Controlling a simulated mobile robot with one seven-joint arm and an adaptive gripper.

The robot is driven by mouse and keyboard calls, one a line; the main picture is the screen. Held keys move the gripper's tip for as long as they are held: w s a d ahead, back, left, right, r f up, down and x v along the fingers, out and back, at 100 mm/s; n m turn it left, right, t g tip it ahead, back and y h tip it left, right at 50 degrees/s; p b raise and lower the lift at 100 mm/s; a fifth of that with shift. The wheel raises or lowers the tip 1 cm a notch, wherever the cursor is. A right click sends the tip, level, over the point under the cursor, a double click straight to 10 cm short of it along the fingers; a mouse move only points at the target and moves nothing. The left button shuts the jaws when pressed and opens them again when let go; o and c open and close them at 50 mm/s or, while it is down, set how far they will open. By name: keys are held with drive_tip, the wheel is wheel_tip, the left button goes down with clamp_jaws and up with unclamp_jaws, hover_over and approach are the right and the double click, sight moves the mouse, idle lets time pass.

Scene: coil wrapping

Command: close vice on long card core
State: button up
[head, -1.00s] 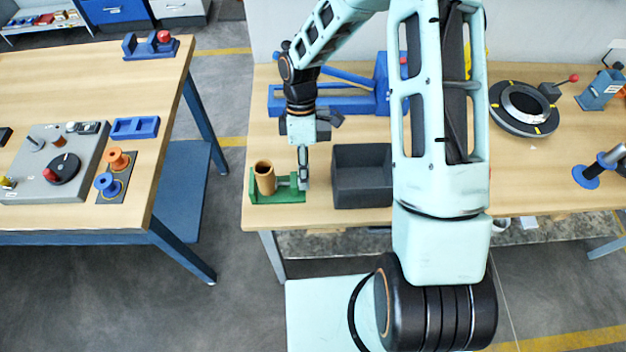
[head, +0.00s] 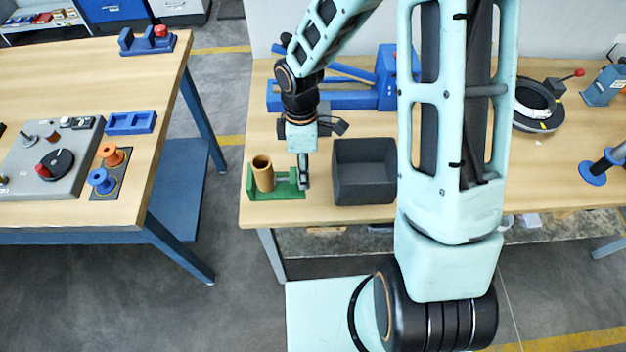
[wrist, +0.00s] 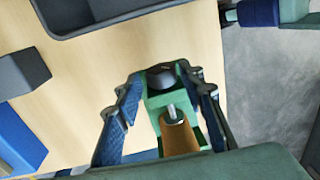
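The green vice (head: 288,190) stands at the front left corner of the bench. The brown card core (head: 263,175) stands roughly upright at the vice's left part; in the wrist view the core (wrist: 179,138) shows beyond the green jaw. My gripper (head: 304,184) points down at the vice's right end. In the wrist view my gripper (wrist: 160,74) has its fingers apart, one on each side of the vice's dark knob (wrist: 161,77). Some green shows between the left finger and the knob. Whether the right finger touches it is hard to tell.
A dark grey open bin (head: 364,192) stands just right of my gripper. A blue long-armed device (head: 389,80) lies behind. A black ring (head: 536,104) sits farther right. Another table (head: 60,215) with small fixtures stands left, across a gap.

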drive_tip(key=shift+s+t+b, duration=0.1)
drive_tip(key=shift+t+b, duration=0.2)
drive_tip(key=shift+t, duration=0.2)
drive_tip(key=shift+f+t+b, duration=0.25)
drive_tip(key=shift+t+b, duration=0.05)
drive_tip(key=shift+b, duration=0.7)
drive_tip(key=t+b, duration=0.1)
drive_tip(key=b, duration=0.2)
drive_tip(key=t+b, duration=0.1)
drive_tip(key=b, duration=0.2)
drive_tip(key=shift+s+t+b, duration=0.3)
drive_tip(key=shift+s+b, duration=0.05)
drive_tip(key=shift+s, duration=0.05)
drive_tip(key=shift+s+r+b, duration=0.1)
drive_tip(key=shift+r+b, duration=0.1)
drive_tip(key=shift+b, duration=0.15)
